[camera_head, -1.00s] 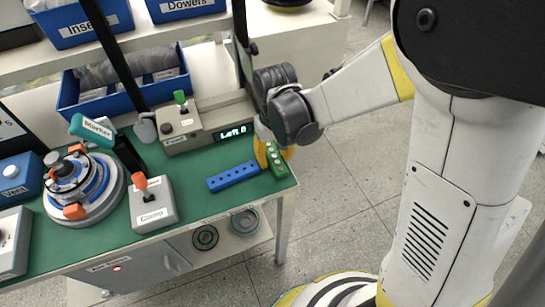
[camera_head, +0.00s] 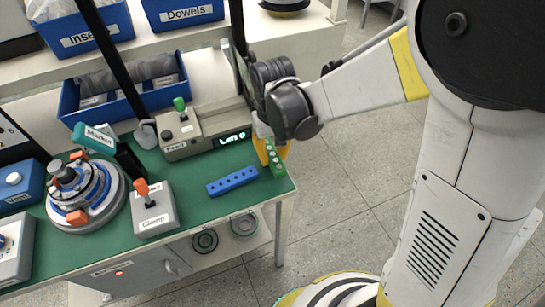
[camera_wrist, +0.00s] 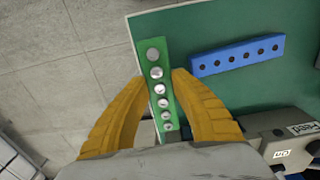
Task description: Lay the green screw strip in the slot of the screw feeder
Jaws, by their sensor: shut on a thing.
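The green screw strip (camera_wrist: 156,78) carries a row of several silver screws. My gripper (camera_wrist: 160,80) has its yellow fingers shut on it, one on each long side. In the head view the strip (camera_head: 273,158) shows below my gripper (camera_head: 268,150), near the right edge of the green table. Whether it touches the table I cannot tell. The screw feeder (camera_head: 195,128) is the grey box with a green-topped lever and a lit display. Part of it shows in the wrist view (camera_wrist: 285,145). Its slot is not clearly visible.
A blue strip with holes (camera_head: 233,181) lies on the green table (camera_head: 200,215) left of the green strip. The Clamp box (camera_head: 153,212) and a round fixture (camera_head: 88,195) stand further left. A blue bin (camera_head: 130,90) stands behind the feeder.

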